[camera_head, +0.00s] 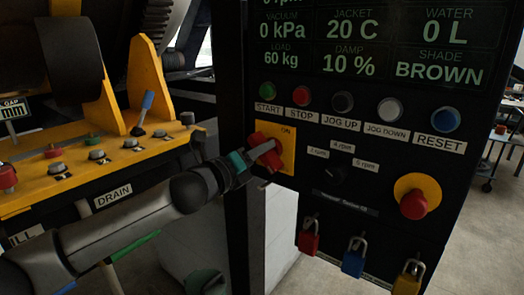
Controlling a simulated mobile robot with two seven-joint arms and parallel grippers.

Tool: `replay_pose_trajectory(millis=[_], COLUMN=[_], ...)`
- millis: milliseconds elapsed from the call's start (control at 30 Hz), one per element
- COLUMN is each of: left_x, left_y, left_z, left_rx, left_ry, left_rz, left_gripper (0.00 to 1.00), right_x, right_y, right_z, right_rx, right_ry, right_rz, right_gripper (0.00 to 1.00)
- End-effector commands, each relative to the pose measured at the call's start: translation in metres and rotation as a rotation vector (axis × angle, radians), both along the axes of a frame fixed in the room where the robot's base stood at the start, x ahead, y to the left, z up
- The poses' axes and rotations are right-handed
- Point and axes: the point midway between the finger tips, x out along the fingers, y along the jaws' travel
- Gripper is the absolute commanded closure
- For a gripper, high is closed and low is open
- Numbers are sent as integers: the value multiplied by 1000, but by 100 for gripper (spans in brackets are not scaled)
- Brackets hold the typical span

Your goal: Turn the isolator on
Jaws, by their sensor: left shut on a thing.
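The isolator is a red rotary handle (268,141) on a yellow plate (288,150) marked ON at its top, at the left edge of the black control panel. My left arm comes in from the lower left. My left gripper (260,154) is shut on the red handle and covers part of it. The handle looks tilted, but its exact angle is hard to tell behind the fingers. My right gripper is not in view.
Above the isolator are the START (266,89) and STOP (301,96) buttons. A red emergency button (413,204) is at the right, and coloured padlocks (353,260) hang below. A yellow machine frame (75,175) with levers stands at the left, close to my arm.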

Motion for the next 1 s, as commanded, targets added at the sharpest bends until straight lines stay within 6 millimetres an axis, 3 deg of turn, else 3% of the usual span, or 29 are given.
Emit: replay_pose_trajectory(millis=[367, 1000], left_x=[0, 1], left_y=[1, 1], left_z=[0, -3], left_rx=[-117, -596], left_ry=[89, 435], left_rz=[1, 1], left_gripper=[100, 100], right_x=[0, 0], right_y=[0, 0], right_z=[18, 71], right_rx=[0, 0], right_ry=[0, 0], right_rz=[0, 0], right_gripper=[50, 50])
